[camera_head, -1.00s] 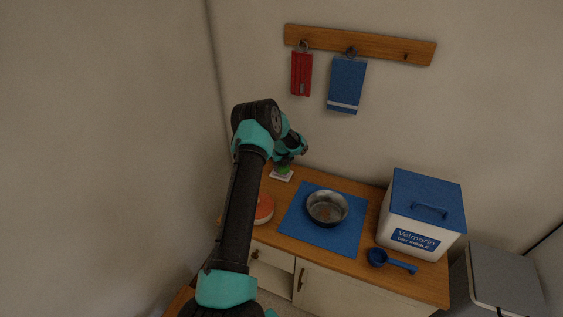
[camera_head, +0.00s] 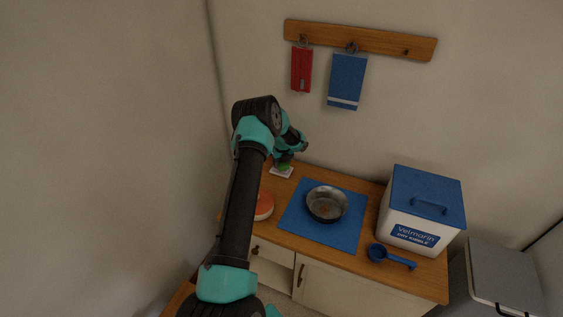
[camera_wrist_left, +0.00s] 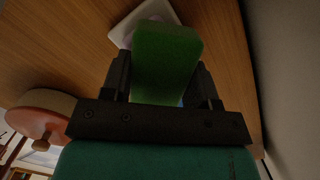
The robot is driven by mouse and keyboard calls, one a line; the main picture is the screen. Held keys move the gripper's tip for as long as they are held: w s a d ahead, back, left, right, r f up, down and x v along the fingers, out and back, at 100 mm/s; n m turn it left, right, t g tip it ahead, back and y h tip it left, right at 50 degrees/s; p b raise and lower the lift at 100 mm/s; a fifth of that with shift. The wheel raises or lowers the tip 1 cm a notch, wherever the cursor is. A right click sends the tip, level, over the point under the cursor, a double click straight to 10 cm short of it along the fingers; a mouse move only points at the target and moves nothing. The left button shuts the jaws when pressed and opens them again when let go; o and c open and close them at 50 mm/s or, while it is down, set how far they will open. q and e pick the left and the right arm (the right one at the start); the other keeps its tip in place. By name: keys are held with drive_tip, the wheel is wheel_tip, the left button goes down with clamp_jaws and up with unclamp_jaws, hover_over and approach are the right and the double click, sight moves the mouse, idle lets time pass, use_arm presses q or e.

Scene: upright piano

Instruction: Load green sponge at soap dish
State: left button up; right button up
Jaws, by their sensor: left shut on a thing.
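My left gripper (camera_wrist_left: 160,88) is shut on the green sponge (camera_wrist_left: 166,55), with one black finger on each side of it. The white soap dish (camera_wrist_left: 128,30) lies on the wooden counter just beyond the sponge and is partly hidden behind it in the left wrist view. In the head view the soap dish (camera_head: 281,172) is at the back left of the counter, and the green sponge (camera_head: 284,166) shows right at it under my left gripper (camera_head: 284,160). I cannot tell whether sponge and dish touch. My right gripper is not in view.
A blue mat (camera_head: 300,225) with a metal bowl (camera_head: 327,205) lies to the right. A red-orange round container (camera_head: 264,206) stands nearer on the left. A white bin with a blue lid (camera_head: 428,195) and a blue scoop (camera_head: 377,253) are at the right.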

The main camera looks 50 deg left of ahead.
use_arm(q)
drive_tip(key=shift+f, duration=0.55)
idle(1.6)
drive_tip(key=shift+r, duration=0.15)
drive_tip(key=shift+r, duration=3.35)
drive_tip(key=shift+d+r, duration=0.1)
drive_tip(key=shift+r, duration=0.05)
